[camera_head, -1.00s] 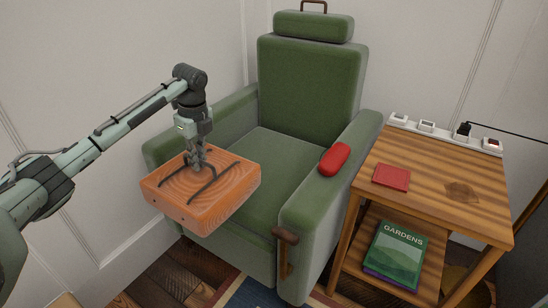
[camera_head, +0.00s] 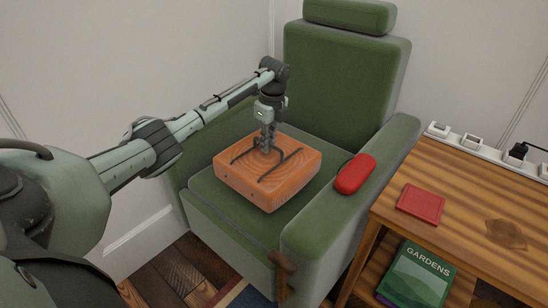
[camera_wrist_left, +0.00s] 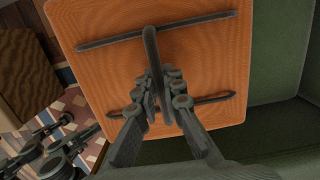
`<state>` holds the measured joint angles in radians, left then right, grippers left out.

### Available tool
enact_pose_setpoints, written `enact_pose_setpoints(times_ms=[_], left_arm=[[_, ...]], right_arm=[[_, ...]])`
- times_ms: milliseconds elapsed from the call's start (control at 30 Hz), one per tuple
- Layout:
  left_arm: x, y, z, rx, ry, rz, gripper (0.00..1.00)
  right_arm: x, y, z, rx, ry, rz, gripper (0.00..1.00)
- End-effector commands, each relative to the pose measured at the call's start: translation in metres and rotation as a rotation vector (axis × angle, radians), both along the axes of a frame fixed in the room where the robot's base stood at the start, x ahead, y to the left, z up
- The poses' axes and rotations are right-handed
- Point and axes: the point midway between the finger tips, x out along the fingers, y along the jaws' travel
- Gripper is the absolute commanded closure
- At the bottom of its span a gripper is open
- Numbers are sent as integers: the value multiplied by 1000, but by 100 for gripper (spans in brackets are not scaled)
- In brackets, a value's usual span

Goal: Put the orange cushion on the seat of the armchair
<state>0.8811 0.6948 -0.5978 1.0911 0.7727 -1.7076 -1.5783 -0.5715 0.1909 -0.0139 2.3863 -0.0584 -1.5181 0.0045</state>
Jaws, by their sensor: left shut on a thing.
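The orange cushion (camera_head: 290,188) is a square block with dark straps on top, over the seat of the green armchair (camera_head: 346,82). My left gripper (camera_head: 266,148) is shut on the cushion's dark strap from above. I cannot tell whether the cushion touches the seat or hangs just above it. In the left wrist view the cushion (camera_wrist_left: 215,70) fills the middle, with the gripper's fingers (camera_wrist_left: 155,88) closed around the strap that runs between two dark bars. A strip of green seat shows beside it. My right gripper is not in view in the head camera.
A red rounded object (camera_head: 355,174) lies on the armchair's right armrest. The wooden side table (camera_head: 458,190) at the right holds a red flat item (camera_head: 420,204) and a power strip (camera_head: 484,149). A green book (camera_head: 418,274) lies on its lower shelf.

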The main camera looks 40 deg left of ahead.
Motion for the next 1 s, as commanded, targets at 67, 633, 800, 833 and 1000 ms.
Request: enact_pose_setpoints(times_ms=[67, 633, 800, 833, 1000], left_arm=[[11, -5, -7, -2, -1, 2, 100], [19, -8, -52, 1, -2, 1, 100], [18, -8, -52, 1, -1, 1, 100], [18, -8, -53, 1, -1, 1, 100], [18, -8, -53, 1, 0, 1, 74]], right_arm=[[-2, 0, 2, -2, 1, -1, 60], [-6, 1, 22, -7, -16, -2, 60], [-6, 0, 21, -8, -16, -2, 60], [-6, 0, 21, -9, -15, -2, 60], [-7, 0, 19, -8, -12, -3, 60]])
